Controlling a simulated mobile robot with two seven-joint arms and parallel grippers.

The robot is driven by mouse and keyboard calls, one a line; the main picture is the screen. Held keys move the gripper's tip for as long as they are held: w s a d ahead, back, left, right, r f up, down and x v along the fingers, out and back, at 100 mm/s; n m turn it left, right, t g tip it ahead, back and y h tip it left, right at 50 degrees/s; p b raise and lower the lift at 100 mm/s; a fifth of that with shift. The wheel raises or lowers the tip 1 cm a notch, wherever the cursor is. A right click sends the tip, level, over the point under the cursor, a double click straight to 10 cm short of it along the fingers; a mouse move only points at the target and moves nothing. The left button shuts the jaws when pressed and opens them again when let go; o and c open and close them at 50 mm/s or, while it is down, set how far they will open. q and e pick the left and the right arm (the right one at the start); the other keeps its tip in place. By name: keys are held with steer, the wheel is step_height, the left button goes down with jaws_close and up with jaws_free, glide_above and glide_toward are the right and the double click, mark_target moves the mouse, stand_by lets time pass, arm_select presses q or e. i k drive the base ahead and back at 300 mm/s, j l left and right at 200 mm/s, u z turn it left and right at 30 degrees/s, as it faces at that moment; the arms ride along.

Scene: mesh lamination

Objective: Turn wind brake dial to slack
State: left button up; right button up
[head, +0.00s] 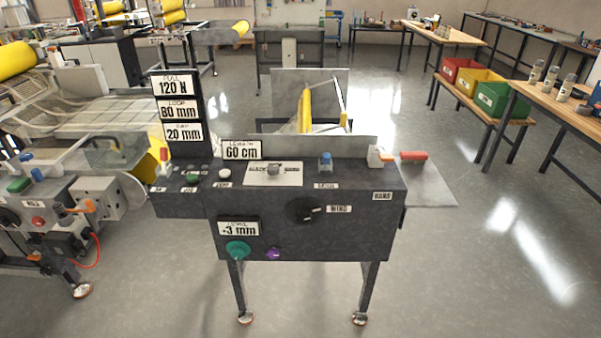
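A black round dial (305,210) sits on the front face of the dark control console (350,240), right of centre. A label reading WIND (339,209) is beside it. A light mark on the dial points right, toward that label. Neither of my grippers is in view, and nothing touches the dial.
The console also bears a teal knob (237,249), a purple knob (274,253), a blue-topped control (325,160) and a red-handled lever (412,156). Displays read 120 N, 80 mm, 20 mm, 60 cm. Another machine (95,190) stands left. Floor in front and right is clear.

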mark_target(273, 170)
steer(key=i+l, duration=0.1)
steer(key=i, duration=0.25)
steer(key=i+l, duration=0.1)
steer(key=i, duration=0.25)
steer(key=i+l+u, duration=0.1)
steer(key=i+u, duration=0.2)
steer(key=u, duration=0.15)
steer(key=i+l+u, duration=0.2)
steer(key=u, duration=0.3)
